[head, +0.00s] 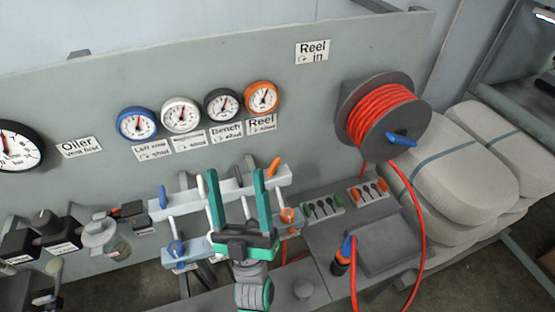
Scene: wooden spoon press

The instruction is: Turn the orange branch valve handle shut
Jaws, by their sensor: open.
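The orange branch valve handle (273,167) stands up, tilted slightly right, at the right end of a light grey manifold bar (284,179). An orange round fitting (288,215) sits below it. My gripper (233,172) has teal fingers, spread apart and pointing up in the picture, in front of the bar. It is open with nothing seen between the fingers. The orange handle is just right of the right fingertip; I cannot tell their depth gap. A blue handle (163,197) and a white handle (201,187) stand farther left. My gripper hides part of the bar.
An orange-rimmed gauge (262,98) hangs above with other gauges. A hose reel (381,116) with red hose stands at right, its hose hanging down to a blue-and-orange connector (347,249). Pale sacks (455,165) fill the right.

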